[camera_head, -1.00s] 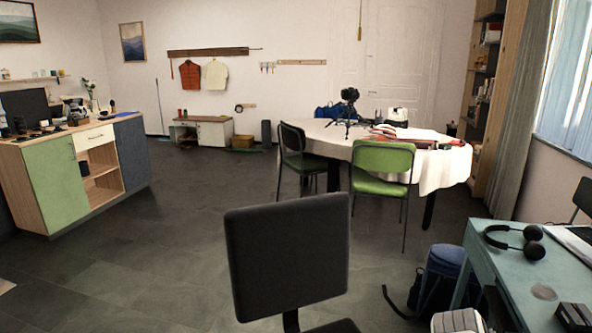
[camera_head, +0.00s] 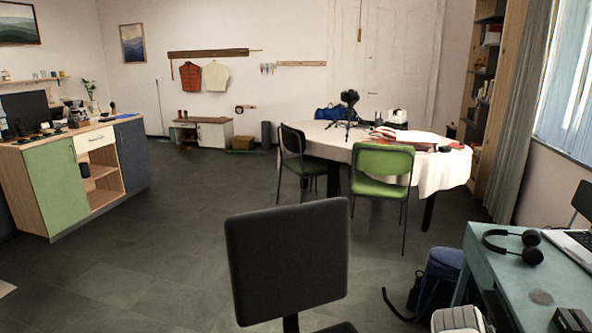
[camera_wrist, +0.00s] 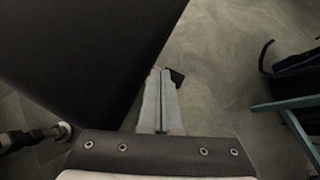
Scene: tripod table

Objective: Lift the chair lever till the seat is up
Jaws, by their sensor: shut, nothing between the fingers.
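The dark office chair shows its backrest (camera_head: 287,262) and a sliver of its seat (camera_head: 338,328) at the bottom of the head view. In the wrist view a broad dark panel of the chair (camera_wrist: 80,55) fills the upper left. My gripper (camera_wrist: 160,75) is shut, its pale fingers together beside the edge of that panel. A small black piece (camera_wrist: 177,77), perhaps the end of the chair lever, shows just right of the fingertips; I cannot tell whether they touch. The rest of the lever is hidden.
A teal desk (camera_head: 480,262) with headphones (camera_head: 513,247) stands on the right. A blue backpack (camera_head: 440,275) is on the floor beside it. A green chair (camera_head: 381,160) stands at the cloth-covered table (camera_head: 445,168) behind. The floor at left is clear.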

